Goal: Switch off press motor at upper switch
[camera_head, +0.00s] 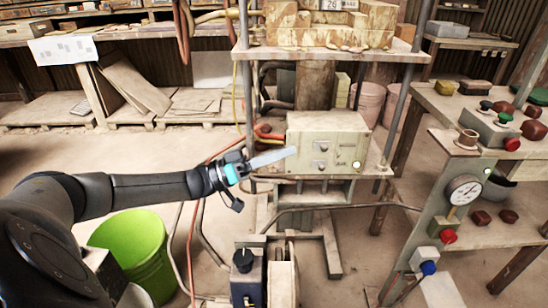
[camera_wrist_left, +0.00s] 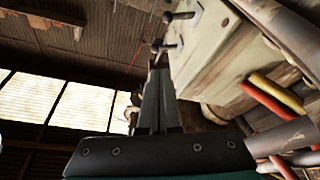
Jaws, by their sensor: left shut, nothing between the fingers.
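The press motor switch box (camera_head: 345,140) is a pale beige box on the press's lower shelf. Its front carries an upper switch (camera_head: 321,146) and a lower switch (camera_head: 318,165). My left gripper (camera_head: 291,152) comes in from the left, shut and empty, its tips just left of the switches. In the left wrist view, the shut fingers (camera_wrist_left: 154,75) point toward two metal toggle levers on the box (camera_wrist_left: 215,45). The nearer lever (camera_wrist_left: 167,47) is just past the tips; I cannot tell whether they touch. The farther lever (camera_wrist_left: 182,15) is clear of them. My right gripper is out of view.
A small light (camera_head: 356,164) glows on the box's right side. Orange and yellow hoses (camera_wrist_left: 275,98) run beside the box. A control stand with a gauge (camera_head: 464,190) is at the right. A green bucket (camera_head: 140,250) stands below my left arm.

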